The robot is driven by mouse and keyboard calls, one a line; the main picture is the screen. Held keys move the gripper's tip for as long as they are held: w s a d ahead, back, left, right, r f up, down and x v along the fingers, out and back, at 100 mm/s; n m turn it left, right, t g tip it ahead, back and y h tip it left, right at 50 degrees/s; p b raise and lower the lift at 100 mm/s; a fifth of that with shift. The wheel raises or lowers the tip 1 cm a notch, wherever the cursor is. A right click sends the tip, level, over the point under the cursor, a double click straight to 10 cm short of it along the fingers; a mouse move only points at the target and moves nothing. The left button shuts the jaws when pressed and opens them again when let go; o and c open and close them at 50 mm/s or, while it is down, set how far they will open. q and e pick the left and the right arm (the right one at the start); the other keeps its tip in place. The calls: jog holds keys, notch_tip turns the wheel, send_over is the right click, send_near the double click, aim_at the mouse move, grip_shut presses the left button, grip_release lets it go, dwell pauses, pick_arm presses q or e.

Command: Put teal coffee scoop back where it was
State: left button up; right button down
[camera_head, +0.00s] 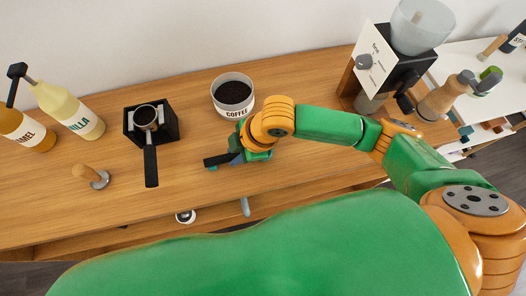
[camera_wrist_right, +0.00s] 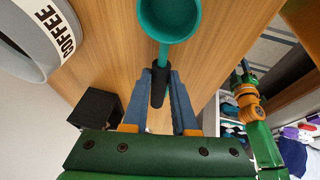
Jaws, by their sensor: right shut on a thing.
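The teal coffee scoop (camera_wrist_right: 168,18) shows at the top of the right wrist view, its round bowl partly cut off by the frame edge. Its black handle (camera_wrist_right: 158,88) lies between the blue-grey fingers of my right gripper (camera_wrist_right: 160,75), which is shut on it. In the head view my right gripper (camera_head: 228,158) is over the wooden counter, just in front of the coffee canister (camera_head: 236,112). The scoop is mostly hidden there and hard to make out. The canister is open and full of dark coffee; it also shows in the wrist view (camera_wrist_right: 68,47). My left gripper is out of view.
A black stand (camera_head: 168,124) with a portafilter (camera_head: 150,165) is left of the canister. A tamper (camera_head: 98,178) and syrup bottles (camera_head: 75,112) are farther left. A grinder (camera_head: 395,65) stands at the right. The counter (camera_head: 200,200) is bare between the portafilter and my right gripper.

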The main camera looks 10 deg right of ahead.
jog(key=shift+f, duration=0.3)
jog(key=shift+c, duration=1.5)
grip_release()
notch_tip(320, 180, up, 4)
jog(key=p, duration=0.5)
jog(key=shift+r, duration=0.1)
jog(key=shift+r+p, duration=0.6)
jog(key=shift+r, duration=0.4)
notch_tip(320, 180, up, 4)
jog(key=shift+f, duration=0.1)
